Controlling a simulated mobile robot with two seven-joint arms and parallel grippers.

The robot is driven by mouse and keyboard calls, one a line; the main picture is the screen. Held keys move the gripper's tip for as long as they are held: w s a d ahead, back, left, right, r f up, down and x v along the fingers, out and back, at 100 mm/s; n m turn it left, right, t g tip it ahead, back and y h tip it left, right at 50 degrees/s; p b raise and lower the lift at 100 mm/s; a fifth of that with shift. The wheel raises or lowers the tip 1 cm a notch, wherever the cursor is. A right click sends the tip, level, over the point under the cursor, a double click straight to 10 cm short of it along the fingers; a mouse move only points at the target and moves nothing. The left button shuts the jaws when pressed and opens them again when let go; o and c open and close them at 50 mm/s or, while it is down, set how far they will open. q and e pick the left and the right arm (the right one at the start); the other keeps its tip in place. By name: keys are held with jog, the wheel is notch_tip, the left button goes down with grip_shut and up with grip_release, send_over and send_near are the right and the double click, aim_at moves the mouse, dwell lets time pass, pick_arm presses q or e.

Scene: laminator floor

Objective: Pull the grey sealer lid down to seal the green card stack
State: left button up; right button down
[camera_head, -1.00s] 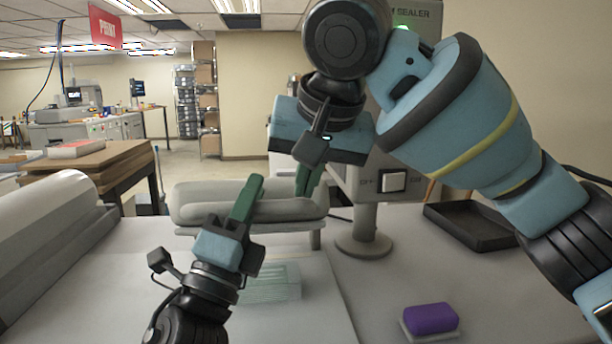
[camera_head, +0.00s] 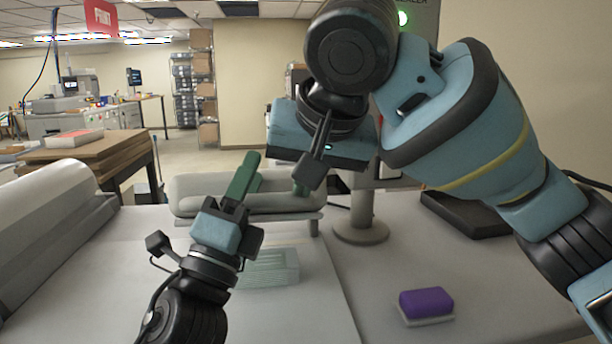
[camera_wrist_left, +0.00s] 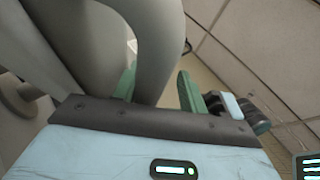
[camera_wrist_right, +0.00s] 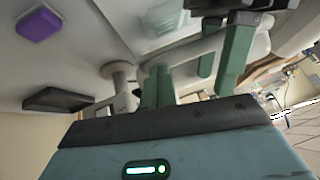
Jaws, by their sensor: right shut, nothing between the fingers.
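The grey sealer lid (camera_head: 196,186) is a rounded horizontal bar on the sealer, behind the card stack. The pale green card stack (camera_head: 268,268) lies flat on the table in front of it. My left gripper (camera_head: 246,176) has its green fingers in front of the lid. In the left wrist view its fingers (camera_wrist_left: 158,88) stand apart with a grey rounded part between or behind them; whether they grip it is unclear. My right gripper (camera_head: 303,186) is shut and empty by the lid's right end, its fingers partly hidden. In the right wrist view a grey bar (camera_wrist_right: 195,52) passes behind them.
The sealer's grey post (camera_head: 360,215) stands right of the lid. A purple block (camera_head: 427,302) sits on a pale base at the front right. A black tray (camera_head: 465,215) lies behind it, partly hidden by my right arm. A large white roll (camera_head: 50,205) is at the left.

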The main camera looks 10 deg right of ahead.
pick_arm(q)
jog(key=shift+f, duration=0.25)
jog(key=shift+s+a+f, duration=0.2)
jog(key=shift+s+f, duration=0.05)
jog(key=shift+f, duration=0.1)
jog(key=v, duration=1.1)
jog(key=shift+s+r, duration=0.15)
jog(key=shift+s, duration=0.15)
